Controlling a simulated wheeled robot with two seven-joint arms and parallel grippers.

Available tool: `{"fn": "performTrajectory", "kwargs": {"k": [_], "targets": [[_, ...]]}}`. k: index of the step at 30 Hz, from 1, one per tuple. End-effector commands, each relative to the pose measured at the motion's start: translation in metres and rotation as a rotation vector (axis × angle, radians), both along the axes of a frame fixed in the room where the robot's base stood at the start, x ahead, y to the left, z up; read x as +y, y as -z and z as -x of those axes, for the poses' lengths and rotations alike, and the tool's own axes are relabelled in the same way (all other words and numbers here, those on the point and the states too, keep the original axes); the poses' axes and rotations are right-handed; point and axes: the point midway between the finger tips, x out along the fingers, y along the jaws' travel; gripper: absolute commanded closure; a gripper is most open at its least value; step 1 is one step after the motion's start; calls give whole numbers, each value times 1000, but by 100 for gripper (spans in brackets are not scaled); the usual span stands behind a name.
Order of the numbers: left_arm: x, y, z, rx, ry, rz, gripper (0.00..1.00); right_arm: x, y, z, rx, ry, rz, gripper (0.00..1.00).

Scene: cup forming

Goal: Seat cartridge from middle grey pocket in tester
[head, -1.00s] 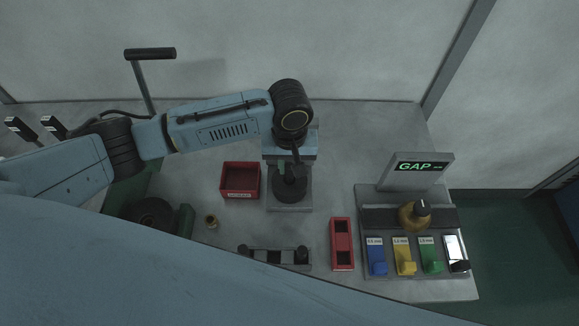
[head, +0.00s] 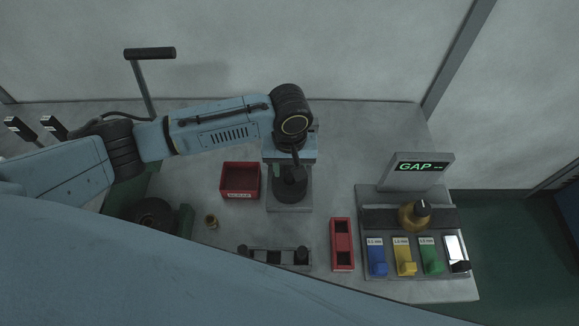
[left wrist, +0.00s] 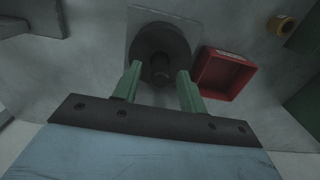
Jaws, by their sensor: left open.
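My left gripper (head: 293,162) is over a black round fixture (head: 290,187) on a grey plate, which I take to be the tester. In the left wrist view its two green fingers (left wrist: 159,72) are apart. A short dark post, perhaps the cartridge, stands on the black disc (left wrist: 156,42) and shows between the fingertips; I cannot tell whether they touch it. The grey rack (head: 275,264) lies at the front middle. Black round pieces show at its left and right ends; its middle pocket looks dark and empty. My right gripper is not in view.
A red bin (head: 240,180) stands left of the fixture; it shows in the left wrist view (left wrist: 240,70). A small brass ring (head: 211,221), a red two-pocket holder (head: 342,262) and a panel with a GAP display (head: 418,172) stand around. Bare table lies behind the panel.

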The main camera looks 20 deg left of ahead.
Motion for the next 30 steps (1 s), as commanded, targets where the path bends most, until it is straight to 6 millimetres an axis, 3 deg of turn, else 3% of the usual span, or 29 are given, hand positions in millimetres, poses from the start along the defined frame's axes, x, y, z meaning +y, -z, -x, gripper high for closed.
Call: {"fn": "performTrajectory", "kwargs": {"k": [15,21,30], "targets": [[-1,-99,-1,-2,1,3,59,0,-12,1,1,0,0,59],[-1,-117,0,0,0,1,59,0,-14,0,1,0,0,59],[-1,-119,0,1,0,1,59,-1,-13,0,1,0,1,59]]}}
